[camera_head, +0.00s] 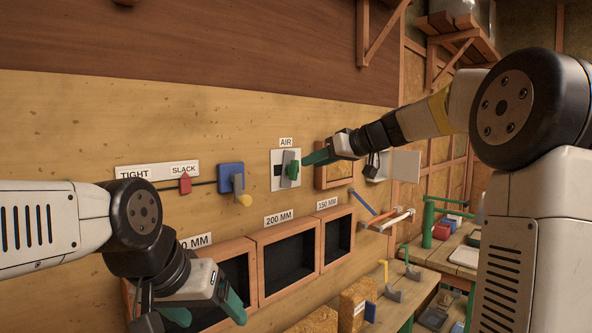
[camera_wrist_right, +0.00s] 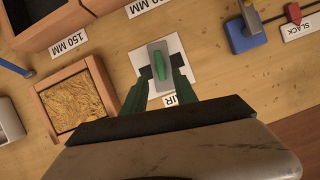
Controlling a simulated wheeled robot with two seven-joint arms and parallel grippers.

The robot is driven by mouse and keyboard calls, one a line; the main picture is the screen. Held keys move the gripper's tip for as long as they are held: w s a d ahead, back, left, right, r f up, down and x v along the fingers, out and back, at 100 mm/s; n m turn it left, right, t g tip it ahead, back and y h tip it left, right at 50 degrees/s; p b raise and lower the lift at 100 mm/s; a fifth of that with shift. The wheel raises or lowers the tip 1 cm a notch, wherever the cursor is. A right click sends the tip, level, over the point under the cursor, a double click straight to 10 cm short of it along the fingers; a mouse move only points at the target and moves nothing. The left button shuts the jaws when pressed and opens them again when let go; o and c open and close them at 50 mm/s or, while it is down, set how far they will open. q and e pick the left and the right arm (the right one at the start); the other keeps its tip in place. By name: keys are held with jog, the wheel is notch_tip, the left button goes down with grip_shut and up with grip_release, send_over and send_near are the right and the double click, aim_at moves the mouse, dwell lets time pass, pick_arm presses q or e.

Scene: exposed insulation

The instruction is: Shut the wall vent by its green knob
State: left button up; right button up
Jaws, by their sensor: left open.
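The wall vent is a white plate (camera_head: 279,158) under an AIR label, with a grey slider (camera_head: 286,180) and a green knob (camera_head: 294,170). The right wrist view shows the knob (camera_wrist_right: 160,66) upright on the slider, with dark opening on both sides of it. My right gripper (camera_head: 305,160) reaches in from the right, close to the knob. In the wrist view its green fingers (camera_wrist_right: 159,80) are apart, one on each side of the knob; I cannot tell whether they touch it. My left gripper (camera_head: 212,312) is open and empty at the lower left, before the wall boxes.
A blue block with a yellow-tipped lever (camera_head: 230,178) and a red slider (camera_head: 185,184) are left of the vent. A wood-framed insulation opening (camera_wrist_right: 75,103) is beside it. Dark boxes (camera_head: 287,266) line the wall below. A bench with tools (camera_head: 400,285) stands at lower right.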

aim_at(297, 168)
jog(key=x, duration=0.6)
jog(key=shift+w+a+f, duration=0.15)
jog(key=shift+w+a, duration=0.05)
jog(key=shift+a, duration=0.05)
grip_shut()
